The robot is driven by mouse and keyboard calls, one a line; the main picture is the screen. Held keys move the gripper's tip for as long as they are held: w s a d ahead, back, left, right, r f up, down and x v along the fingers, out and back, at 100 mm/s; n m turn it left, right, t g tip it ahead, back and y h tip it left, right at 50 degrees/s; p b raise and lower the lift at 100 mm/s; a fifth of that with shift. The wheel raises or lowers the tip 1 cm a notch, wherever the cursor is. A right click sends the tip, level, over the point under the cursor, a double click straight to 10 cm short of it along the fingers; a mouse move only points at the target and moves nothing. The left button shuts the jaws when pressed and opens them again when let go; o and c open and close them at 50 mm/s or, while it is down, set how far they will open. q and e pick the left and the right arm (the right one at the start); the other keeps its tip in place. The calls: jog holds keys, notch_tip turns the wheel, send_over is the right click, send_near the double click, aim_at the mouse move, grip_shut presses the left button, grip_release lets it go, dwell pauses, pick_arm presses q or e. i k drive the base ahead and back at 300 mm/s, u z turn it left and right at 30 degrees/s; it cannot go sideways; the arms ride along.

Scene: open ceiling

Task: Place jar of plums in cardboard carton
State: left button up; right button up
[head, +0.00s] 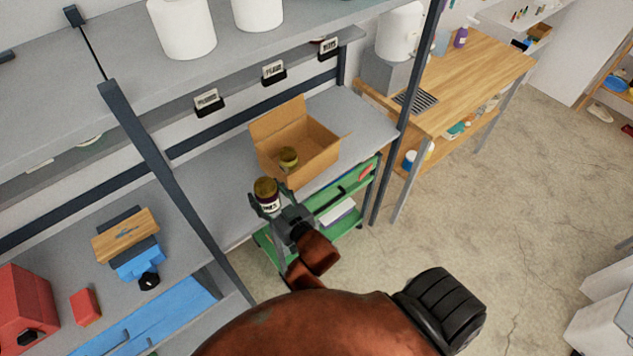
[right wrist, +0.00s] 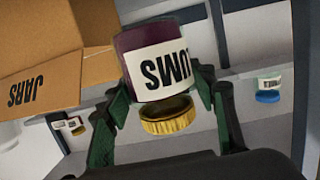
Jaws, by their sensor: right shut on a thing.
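The jar of plums (head: 267,194) has a dark purple body, a white label and a gold lid. My right gripper (head: 274,206) is shut on it and holds it just in front and left of the open cardboard carton (head: 319,155). In the right wrist view, the fingers of my right gripper (right wrist: 162,92) flank the jar (right wrist: 158,70), whose label shows partly as "UMS", upside down. The carton (right wrist: 85,72), marked "JARS", is at the upper left there. Another gold-lidded jar (head: 288,156) stands inside the carton. My left gripper is out of view.
The carton stands on a grey shelf (head: 365,112), with a dark upright post (head: 165,170) left of it. A green cart (head: 350,222) is below. A wooden table (head: 470,75) stands to the right. White containers (head: 183,28) sit on the upper shelf.

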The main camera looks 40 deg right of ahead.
aim_at(307, 156)
jog(key=k, duration=1)
jog(key=z, duration=2.15)
jog(key=i, duration=1.9)
jog(key=u, duration=2.2)
jog(key=i, duration=0.15)
jog(key=u, duration=0.05)
